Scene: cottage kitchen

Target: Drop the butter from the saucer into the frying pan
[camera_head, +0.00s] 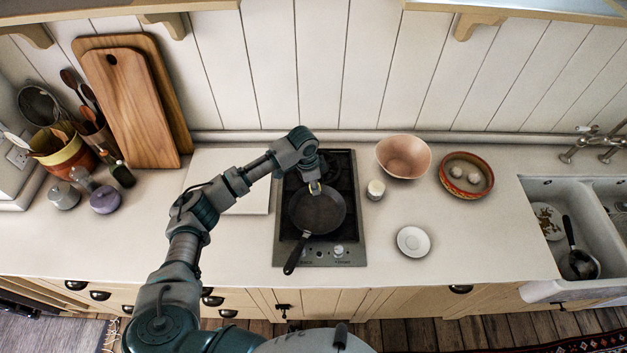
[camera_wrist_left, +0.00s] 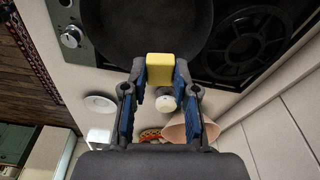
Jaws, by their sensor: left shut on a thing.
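The yellow butter (camera_wrist_left: 160,68) is held between the fingertips of my left gripper (camera_wrist_left: 160,72), which is shut on it. In the head view my left gripper (camera_head: 314,185) is over the far part of the black frying pan (camera_head: 318,212), with a bit of yellow showing at its tip. The pan sits on the hob, its handle pointing to the front left. In the wrist view the pan (camera_wrist_left: 150,25) lies beyond the butter. The white saucer (camera_head: 413,241) is empty on the counter right of the hob. My right gripper is not in view.
The hob (camera_head: 345,251) has knobs along its front edge. A small white-topped jar (camera_head: 375,190), a pink bowl (camera_head: 403,156) and a terracotta dish (camera_head: 466,176) stand to its right. A white board (camera_head: 215,180) lies left. The counter in front of the sink (camera_head: 540,190) is clear.

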